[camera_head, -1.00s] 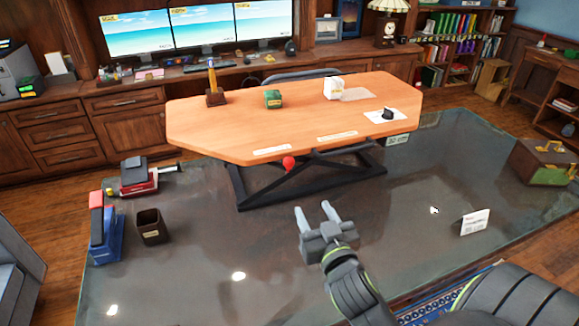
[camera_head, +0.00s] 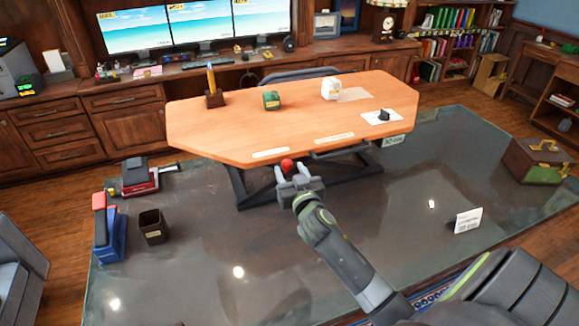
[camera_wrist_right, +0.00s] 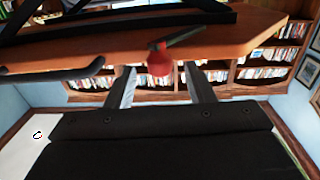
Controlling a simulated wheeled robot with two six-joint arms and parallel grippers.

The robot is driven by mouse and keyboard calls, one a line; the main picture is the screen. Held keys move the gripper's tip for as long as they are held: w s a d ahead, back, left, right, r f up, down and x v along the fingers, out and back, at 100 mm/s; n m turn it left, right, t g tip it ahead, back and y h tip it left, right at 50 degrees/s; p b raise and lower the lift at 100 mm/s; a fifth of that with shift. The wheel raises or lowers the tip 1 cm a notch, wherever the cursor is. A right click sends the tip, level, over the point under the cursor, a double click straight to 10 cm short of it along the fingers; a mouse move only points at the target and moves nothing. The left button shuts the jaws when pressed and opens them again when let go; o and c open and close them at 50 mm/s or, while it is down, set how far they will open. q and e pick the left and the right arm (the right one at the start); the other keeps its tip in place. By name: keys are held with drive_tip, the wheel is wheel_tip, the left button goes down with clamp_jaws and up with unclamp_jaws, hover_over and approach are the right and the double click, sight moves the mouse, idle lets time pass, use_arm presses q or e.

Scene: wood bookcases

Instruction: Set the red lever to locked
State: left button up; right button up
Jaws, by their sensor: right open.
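The red lever knob (camera_head: 287,165) sits at the front edge of the orange wooden desk (camera_head: 230,125). In the right wrist view the red knob (camera_wrist_right: 159,62) hangs on a dark rod below the desk edge. My right gripper (camera_head: 293,172) is open, with its two fingers either side of the knob in the head view. In the right wrist view the fingers (camera_wrist_right: 160,80) are apart and the knob shows between and just beyond their tips. I cannot tell whether they touch it. My left gripper is not in view.
A dark crossed frame (camera_head: 365,178) stands under the desk. A dark bin (camera_head: 153,227), a blue-and-red item (camera_head: 108,228) and a red device (camera_head: 140,180) stand at left. A white card (camera_head: 467,220) stands at right. The glossy floor before the desk is mostly clear.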

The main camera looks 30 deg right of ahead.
drive_tip(key=shift+w+d, duration=0.2)
drive_tip(key=shift+w, duration=0.45)
clamp_jaws()
